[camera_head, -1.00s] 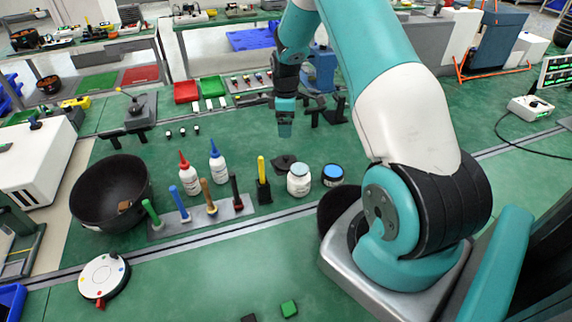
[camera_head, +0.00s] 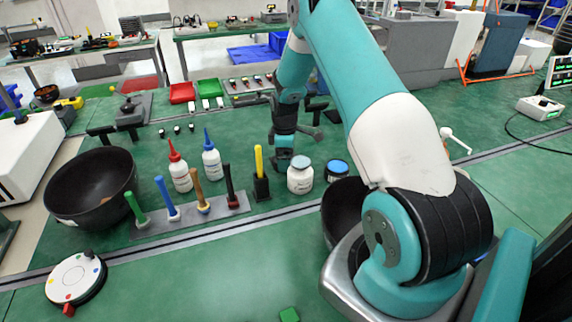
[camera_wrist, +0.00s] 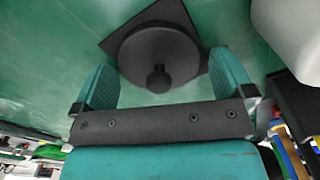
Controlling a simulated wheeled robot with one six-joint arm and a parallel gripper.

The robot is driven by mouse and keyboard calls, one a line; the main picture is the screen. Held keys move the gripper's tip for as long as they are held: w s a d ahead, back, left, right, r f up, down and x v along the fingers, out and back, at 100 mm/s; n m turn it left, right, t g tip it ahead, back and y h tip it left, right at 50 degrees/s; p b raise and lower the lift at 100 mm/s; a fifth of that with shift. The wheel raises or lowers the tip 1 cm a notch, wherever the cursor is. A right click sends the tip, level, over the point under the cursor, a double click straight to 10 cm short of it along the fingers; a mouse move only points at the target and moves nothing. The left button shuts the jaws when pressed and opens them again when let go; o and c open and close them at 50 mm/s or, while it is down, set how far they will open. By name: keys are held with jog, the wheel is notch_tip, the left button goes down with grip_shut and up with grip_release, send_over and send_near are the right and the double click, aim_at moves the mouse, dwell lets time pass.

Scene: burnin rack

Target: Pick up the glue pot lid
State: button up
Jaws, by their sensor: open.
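The dark round lid with a small knob (camera_wrist: 158,52) lies on a flat dark square piece (camera_wrist: 112,38) in the wrist view. My gripper (camera_wrist: 162,80) is open, with one teal finger on each side of the lid's near part. The knob sits between the fingers, close to the palm side. I cannot tell whether the fingers touch the lid. In the head view my gripper (camera_head: 283,160) is low at the bench, left of the white jar, and hides most or all of the lid.
The white jar (camera_head: 300,180) and a blue-topped jar (camera_head: 337,169) stand just right of my gripper. The yellow-handled tool in a black holder (camera_head: 260,185) is just left. Two glue bottles (camera_head: 180,173) and a rack of handled tools (camera_head: 190,213) stand farther left.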

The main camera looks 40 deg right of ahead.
jog(key=shift+r, duration=0.1)
jog(key=shift+c, duration=0.5)
jog(key=c, duration=0.7)
jog(key=shift+r, duration=0.1)
